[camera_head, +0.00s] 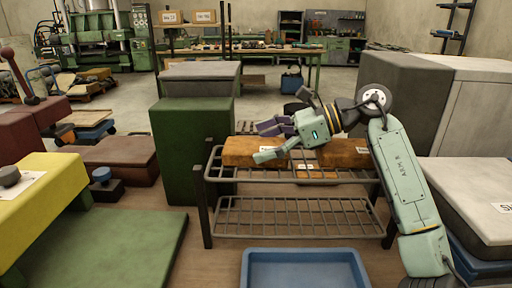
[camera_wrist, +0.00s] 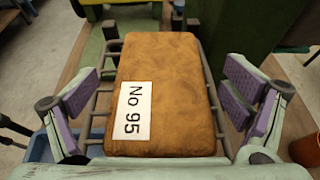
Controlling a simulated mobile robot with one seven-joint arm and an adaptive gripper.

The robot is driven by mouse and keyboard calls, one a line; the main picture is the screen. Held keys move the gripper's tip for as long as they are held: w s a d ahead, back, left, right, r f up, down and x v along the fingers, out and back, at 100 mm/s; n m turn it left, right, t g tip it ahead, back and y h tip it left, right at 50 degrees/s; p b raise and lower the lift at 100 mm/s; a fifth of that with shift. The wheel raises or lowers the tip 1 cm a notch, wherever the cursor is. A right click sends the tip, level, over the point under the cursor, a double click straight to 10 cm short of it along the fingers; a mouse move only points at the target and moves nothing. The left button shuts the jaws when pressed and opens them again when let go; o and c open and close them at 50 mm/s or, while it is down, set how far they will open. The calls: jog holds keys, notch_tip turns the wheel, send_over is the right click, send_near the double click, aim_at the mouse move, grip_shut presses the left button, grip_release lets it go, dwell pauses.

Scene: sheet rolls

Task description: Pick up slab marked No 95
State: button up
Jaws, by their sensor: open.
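The slab marked No 95 (camera_wrist: 170,75) is a thick orange-brown block with a white label, and it fills the middle of the wrist view. It lies on the upper shelf of a grey metal rack (camera_head: 290,178). In the head view the orange-brown slab (camera_head: 340,156) is partly hidden behind my gripper (camera_head: 270,142). My gripper is open, and it also shows in the wrist view (camera_wrist: 160,96). Its purple-padded fingers stand apart on either side of the slab, with visible gaps on both sides.
A dark green block (camera_head: 192,145) stands close behind and left of the rack. A blue bin (camera_head: 304,252) is in front of it. Grey blocks (camera_head: 400,98) stand at right. A yellow block (camera_head: 45,195) and green mat (camera_head: 110,245) lie at left. The lower shelf (camera_head: 295,215) looks empty.

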jog(key=shift+c, duration=0.4)
jog(key=c, duration=1.5)
jog(key=shift+r, duration=0.1)
jog(key=shift+c, duration=0.2)
